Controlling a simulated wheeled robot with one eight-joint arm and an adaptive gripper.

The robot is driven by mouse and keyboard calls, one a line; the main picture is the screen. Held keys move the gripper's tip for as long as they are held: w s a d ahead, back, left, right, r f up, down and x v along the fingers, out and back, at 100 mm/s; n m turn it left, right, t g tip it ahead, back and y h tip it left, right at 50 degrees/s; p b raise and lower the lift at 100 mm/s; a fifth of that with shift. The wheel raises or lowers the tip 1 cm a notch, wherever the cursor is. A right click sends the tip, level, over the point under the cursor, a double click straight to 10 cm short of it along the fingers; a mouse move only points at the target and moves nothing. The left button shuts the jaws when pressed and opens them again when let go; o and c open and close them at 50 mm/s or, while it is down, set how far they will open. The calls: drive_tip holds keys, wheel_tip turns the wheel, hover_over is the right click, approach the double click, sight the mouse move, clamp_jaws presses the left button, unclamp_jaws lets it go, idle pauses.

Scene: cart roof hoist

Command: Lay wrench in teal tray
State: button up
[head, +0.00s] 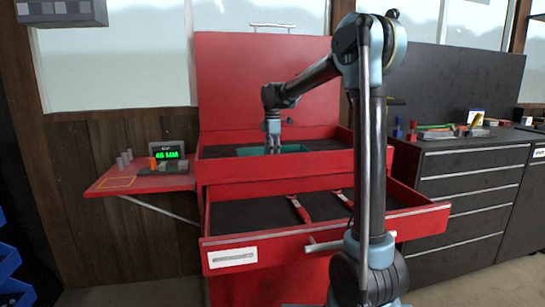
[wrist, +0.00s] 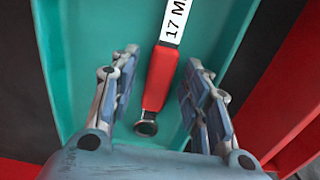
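The teal tray (head: 293,148) sits in the top compartment of the red tool chest. A wrench (wrist: 161,76) with a red handle, a white label reading "17 M" and a dark metal ring end lies in the teal tray, whose floor (wrist: 85,60) shows around it in the wrist view. My gripper (head: 273,145) points down into the tray. In the wrist view its two fingers (wrist: 160,62) are spread either side of the red handle, with gaps on both sides. The wrench's far end is out of frame. In the head view the wrench in the tray cannot be made out.
An open lower drawer (head: 255,215) holds two red-handled wrenches (head: 300,208) (head: 343,200) on dark lining. A red side shelf (head: 125,181) carries a display (head: 167,157) reading "48 MM". A dark cabinet (head: 470,185) with tools on top stands at right. The raised red lid is behind the tray.

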drive_tip(key=shift+r, duration=0.1)
wheel_tip(320, 180, up, 12)
idle(0.7)
drive_tip(key=shift+s, duration=0.1)
